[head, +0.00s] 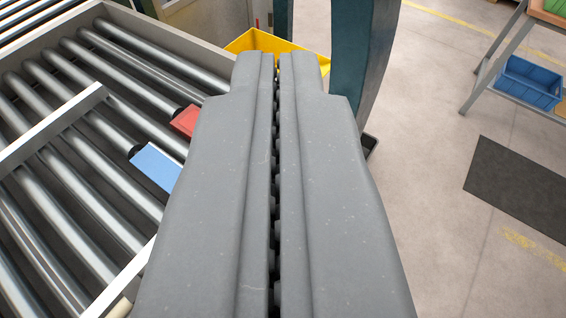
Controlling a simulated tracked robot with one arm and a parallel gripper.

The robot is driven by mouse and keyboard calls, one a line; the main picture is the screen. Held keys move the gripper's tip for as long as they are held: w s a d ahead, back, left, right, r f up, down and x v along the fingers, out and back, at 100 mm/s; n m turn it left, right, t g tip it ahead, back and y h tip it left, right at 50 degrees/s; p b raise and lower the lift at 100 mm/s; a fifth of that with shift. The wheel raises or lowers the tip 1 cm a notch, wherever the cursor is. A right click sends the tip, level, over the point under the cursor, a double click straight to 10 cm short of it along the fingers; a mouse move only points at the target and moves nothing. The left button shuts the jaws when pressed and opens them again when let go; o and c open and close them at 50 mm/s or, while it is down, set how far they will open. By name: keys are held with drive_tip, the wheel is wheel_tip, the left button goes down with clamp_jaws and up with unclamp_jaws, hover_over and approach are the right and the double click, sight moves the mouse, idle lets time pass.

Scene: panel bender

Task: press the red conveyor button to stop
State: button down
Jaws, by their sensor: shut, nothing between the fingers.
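My gripper (277,60) fills the middle of the head view, its two long grey fingers side by side with only a thin dark seam between them. It is shut and holds nothing. A red flat piece (186,121) shows just left of the fingers, over the roller conveyor (75,107). A blue flat piece (156,167) is below it in the picture. Each has a dark rounded end on its left, and the fingers hide part of their surroundings. I cannot tell whether the red piece is the conveyor button. I see no other clear button.
A yellow bin (250,40) is behind the fingertips, beside a dark teal post (372,60). A shelf rack at the right holds a blue crate (530,84). A dark mat (520,185) lies on the floor. The concrete floor between post and mat is clear.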

drive_tip(key=w+a+f+m+g+h+p, duration=0.1)
drive_tip(key=w+f+m+g, duration=0.1)
drive_tip(key=w+f, duration=0.4)
drive_tip(key=w+a+f+m+g+h+p, duration=0.1)
drive_tip(key=w+f, duration=0.5)
drive_tip(key=f, duration=0.9)
drive_tip(key=w+a+f+m+g+h+p, duration=0.2)
drive_tip(key=w+f+m+g+h, duration=0.1)
drive_tip(key=f, duration=0.8)
drive_tip(key=w+m+g, duration=0.1)
drive_tip(key=w+g, duration=0.1)
drive_tip(key=w, duration=0.1)
drive_tip(key=shift+a, duration=0.35)
drive_tip(key=shift+w, duration=0.1)
